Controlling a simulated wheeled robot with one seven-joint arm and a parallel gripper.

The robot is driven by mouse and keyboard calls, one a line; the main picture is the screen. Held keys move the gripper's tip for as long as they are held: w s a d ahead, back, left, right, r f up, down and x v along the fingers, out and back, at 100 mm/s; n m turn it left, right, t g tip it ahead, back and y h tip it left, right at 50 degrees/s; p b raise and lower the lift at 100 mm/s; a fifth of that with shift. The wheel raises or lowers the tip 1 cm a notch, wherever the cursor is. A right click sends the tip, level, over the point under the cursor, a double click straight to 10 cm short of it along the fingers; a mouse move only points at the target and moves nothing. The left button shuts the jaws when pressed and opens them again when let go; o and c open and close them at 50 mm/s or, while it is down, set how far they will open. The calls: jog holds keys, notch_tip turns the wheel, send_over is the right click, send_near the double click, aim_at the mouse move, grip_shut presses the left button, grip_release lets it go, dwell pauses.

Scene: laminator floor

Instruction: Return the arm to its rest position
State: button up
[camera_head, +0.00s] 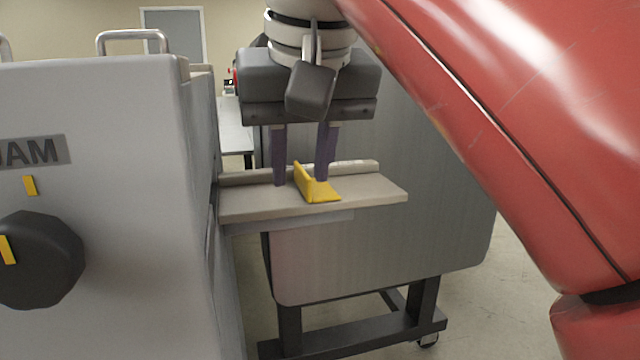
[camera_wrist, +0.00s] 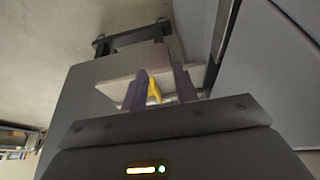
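My gripper (camera_head: 302,182) points down over the beige shelf, with its two purple fingers spread apart. It also shows in the wrist view (camera_wrist: 158,88). A yellow angled piece (camera_head: 320,190) rests on the shelf in front of and between the fingers. In the wrist view the yellow piece (camera_wrist: 154,90) shows between the fingers. I see no finger closed on it; whether a finger touches it I cannot tell. My red arm fills the right of the head view.
The beige shelf (camera_head: 375,192) juts out beside a grey machine (camera_head: 120,110) with a black knob (camera_head: 38,260) and "JAM" label. A grey cabinet (camera_head: 400,250) on a dark wheeled frame (camera_head: 345,338) stands behind the shelf. Open floor shows at lower right.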

jog(key=s+d+f+m, duration=0.1)
jog(key=d+f, duration=0.4)
jog(key=f, duration=0.6)
jog(key=s+d+f+m, duration=0.1)
jog(key=s+d+f, duration=0.1)
jog(key=d+f, duration=0.4)
jog(key=s+d+f+m+t+h, duration=0.1)
jog(key=d+f, duration=0.5)
jog(key=f, duration=1)
jog(key=shift+s+f, duration=0.2)
jog(key=shift+s, duration=0.55)
